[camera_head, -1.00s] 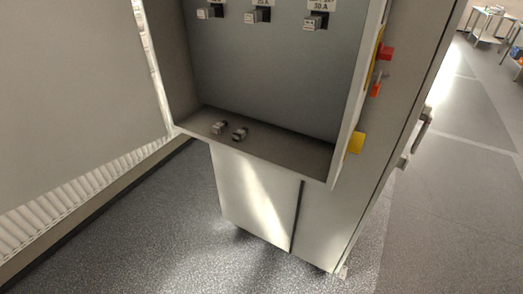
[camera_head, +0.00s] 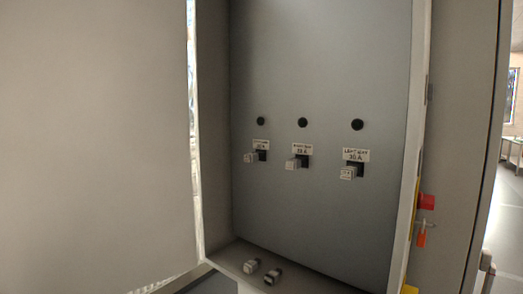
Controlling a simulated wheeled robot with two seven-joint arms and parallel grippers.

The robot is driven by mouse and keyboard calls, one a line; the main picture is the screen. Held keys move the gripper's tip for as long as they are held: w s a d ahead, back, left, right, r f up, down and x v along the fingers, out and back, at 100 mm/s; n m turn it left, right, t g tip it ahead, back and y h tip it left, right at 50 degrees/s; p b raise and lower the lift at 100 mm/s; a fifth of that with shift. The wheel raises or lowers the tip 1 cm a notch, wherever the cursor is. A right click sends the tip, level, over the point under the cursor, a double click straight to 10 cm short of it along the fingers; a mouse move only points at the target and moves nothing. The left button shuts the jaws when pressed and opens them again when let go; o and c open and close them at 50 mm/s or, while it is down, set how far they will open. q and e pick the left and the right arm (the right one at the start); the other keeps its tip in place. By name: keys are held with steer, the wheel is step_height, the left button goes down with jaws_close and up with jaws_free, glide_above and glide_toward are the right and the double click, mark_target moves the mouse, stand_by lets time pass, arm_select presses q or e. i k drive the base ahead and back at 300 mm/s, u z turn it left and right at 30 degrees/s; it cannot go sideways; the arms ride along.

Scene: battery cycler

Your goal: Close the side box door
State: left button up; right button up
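The side box (camera_head: 330,226) stands open in the head view, its grey back panel facing me. The side box door (camera_head: 95,140) is the large plain grey panel filling the left of the view. It is swung open to the left of the box, with a bright strip along its edge by the box's left wall. Inside the box are three labelled plug-in fuses, the left one (camera_head: 254,156), the middle one (camera_head: 297,162) and the right one (camera_head: 350,171). Neither of my grippers shows.
Two small loose fuses lie on the box floor, one (camera_head: 251,266) left of the other (camera_head: 272,276). A red knob (camera_head: 426,201) and an orange-red tag (camera_head: 422,236) are on the cabinet's right side. A handle (camera_head: 487,268) shows at lower right.

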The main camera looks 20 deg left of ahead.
mark_target(96, 192)
steer(key=k, duration=1)
steer(key=u, duration=2.6)
steer(key=i, duration=4.25)
steer(key=z, duration=4.1)
